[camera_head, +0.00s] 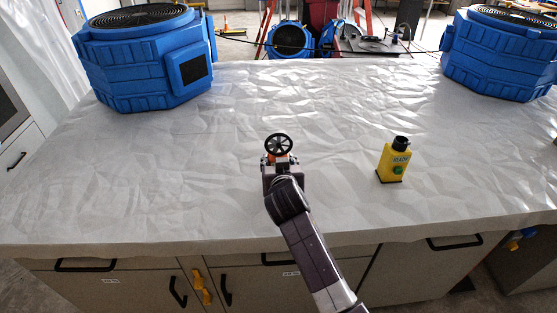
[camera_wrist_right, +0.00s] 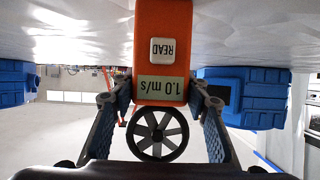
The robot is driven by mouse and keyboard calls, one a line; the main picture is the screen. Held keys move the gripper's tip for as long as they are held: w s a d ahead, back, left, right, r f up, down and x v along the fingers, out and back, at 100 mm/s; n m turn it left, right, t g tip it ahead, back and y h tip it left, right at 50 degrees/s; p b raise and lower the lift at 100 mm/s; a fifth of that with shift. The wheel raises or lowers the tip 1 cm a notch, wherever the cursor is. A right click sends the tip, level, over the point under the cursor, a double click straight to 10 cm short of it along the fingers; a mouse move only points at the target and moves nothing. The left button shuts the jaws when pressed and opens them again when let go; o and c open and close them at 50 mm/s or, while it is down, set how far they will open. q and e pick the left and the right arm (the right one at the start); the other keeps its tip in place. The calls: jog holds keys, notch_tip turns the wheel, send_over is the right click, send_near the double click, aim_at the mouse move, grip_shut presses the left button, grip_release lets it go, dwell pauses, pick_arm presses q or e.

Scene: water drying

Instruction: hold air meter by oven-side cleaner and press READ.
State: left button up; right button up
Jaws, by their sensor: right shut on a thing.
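The air meter has an orange body, a black fan wheel (camera_head: 278,145), a white READ button (camera_wrist_right: 162,50) and a display reading 1.0 m/s (camera_wrist_right: 161,87). My right gripper (camera_wrist_right: 160,101) is shut on the orange body (camera_wrist_right: 161,18), above the middle of the counter. The wrist view is upside down. One blue cleaner (camera_head: 145,55) stands at the back left of the counter, on the side of a dark-windowed appliance, seemingly the oven (camera_head: 10,98). Another blue cleaner (camera_head: 503,52) stands at the back right. Both are well apart from the meter. My left gripper is not in view.
The crinkled white sheet (camera_head: 330,100) on the counter is otherwise clear. More blue equipment (camera_head: 290,38) stands on the floor behind.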

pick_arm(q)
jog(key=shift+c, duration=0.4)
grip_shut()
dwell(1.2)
